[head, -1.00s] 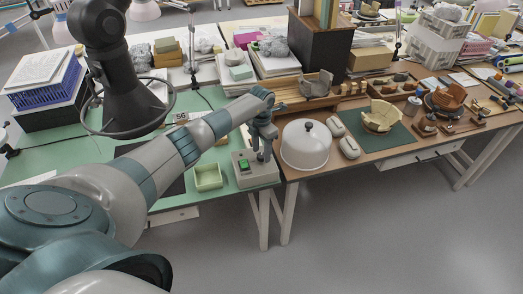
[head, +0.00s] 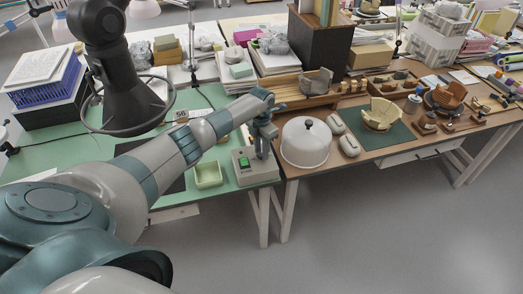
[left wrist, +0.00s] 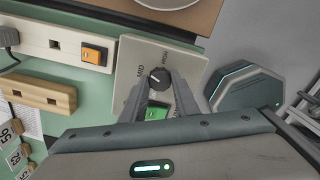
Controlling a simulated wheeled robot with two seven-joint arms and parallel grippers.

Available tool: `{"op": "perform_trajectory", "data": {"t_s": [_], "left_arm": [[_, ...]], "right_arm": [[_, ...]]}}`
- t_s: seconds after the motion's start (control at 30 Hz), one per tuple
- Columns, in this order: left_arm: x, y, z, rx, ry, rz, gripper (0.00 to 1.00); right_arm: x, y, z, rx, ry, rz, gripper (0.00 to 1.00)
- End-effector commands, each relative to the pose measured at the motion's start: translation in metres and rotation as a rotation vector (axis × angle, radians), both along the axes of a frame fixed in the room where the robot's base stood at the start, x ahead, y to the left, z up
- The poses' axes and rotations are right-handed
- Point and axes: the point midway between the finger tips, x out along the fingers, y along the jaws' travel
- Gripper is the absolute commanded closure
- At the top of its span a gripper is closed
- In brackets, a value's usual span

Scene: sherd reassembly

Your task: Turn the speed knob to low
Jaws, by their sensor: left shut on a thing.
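A grey control box (head: 255,169) with a green switch (head: 244,162) stands at the right front corner of the green table. In the left wrist view the black speed knob (left wrist: 159,78) sits on the box (left wrist: 135,52), with MID and HIGH printed around it. Its light mark seems to face the MID side. The low marking is hidden or unreadable. My left gripper (head: 262,152) points down over the box; in the left wrist view its fingers (left wrist: 161,88) are shut on the knob, with the green switch (left wrist: 157,112) just below. My right gripper is not in view.
A pale green tray (head: 208,175) lies left of the box. A white dome cover (head: 305,143) stands close on its right, on the wooden table. In the left wrist view, a power strip with an orange switch (left wrist: 94,55) and a wooden block (left wrist: 38,95) lie beside the box.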

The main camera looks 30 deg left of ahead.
Motion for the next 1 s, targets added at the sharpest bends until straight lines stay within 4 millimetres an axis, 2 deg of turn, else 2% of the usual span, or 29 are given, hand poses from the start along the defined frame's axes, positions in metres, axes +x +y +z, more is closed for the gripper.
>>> {"op": "perform_trajectory", "data": {"t_s": [0.37,1.0], "left_arm": [[0.0,0.001,-0.001,0.001,0.001,0.181,0.95],[0.0,0.0,0.0,0.001,0.0,0.768,0.95]], "right_arm": [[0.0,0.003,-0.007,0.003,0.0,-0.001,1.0],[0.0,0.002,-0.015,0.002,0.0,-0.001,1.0]]}}
